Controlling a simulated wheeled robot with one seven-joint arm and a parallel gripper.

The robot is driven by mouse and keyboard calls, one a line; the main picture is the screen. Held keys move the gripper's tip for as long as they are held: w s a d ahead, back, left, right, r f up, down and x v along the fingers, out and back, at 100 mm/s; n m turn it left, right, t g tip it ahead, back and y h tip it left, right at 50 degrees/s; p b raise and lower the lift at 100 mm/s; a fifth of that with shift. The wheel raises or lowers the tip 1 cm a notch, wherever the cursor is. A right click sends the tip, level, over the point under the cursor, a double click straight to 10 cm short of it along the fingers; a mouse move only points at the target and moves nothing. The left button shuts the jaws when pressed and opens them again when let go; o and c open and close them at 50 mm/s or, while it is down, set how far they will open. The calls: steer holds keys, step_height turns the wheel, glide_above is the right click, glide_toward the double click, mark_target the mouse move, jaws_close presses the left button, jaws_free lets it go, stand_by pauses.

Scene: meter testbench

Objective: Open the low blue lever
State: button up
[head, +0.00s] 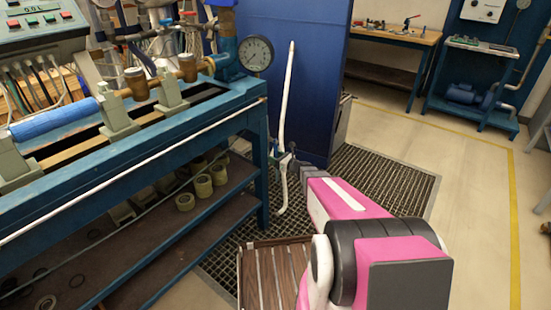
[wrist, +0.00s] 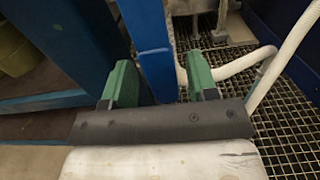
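A bright blue flat bar (wrist: 153,45), apparently the low blue lever, stands upright in the wrist view between my gripper's two green fingers. My gripper (wrist: 159,64) is open, with a clear gap between the right finger and the bar. The bar is closer to the left finger; I cannot tell whether they touch. In the head view my gripper (head: 283,158) is low beside the bench's right end, by the white hose. The lever cannot be made out clearly there, and its pivot is hidden.
A white hose (head: 286,100) hangs beside my gripper and curves behind the right finger in the wrist view. The blue bench (head: 262,150) stands close on the left. A metal floor grating (head: 385,180) lies below. Open floor (head: 470,175) is to the right.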

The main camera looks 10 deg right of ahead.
steer(key=v, duration=1.1)
steer(key=shift+w, duration=0.1)
steer(key=s+a+r+n+g+h, duration=0.1)
steer(key=s+a+n+g+h, duration=0.1)
steer(key=s+a+n+g, duration=0.45)
steer(key=s+a+r+n+g+h, duration=0.1)
steer(key=s+a+n+g, duration=0.1)
steer(key=s+n+g, duration=0.5)
steer(key=s+d+r+n+h, duration=0.4)
steer(key=s+n+h, duration=0.3)
steer(key=n, duration=0.6)
steer(key=d+h, duration=0.1)
steer(key=h, duration=0.1)
steer(key=shift+s+d+r+n+t+h, duration=0.2)
steer(key=shift+r+n+t+h, duration=0.1)
steer(key=shift+n+t+h, duration=0.1)
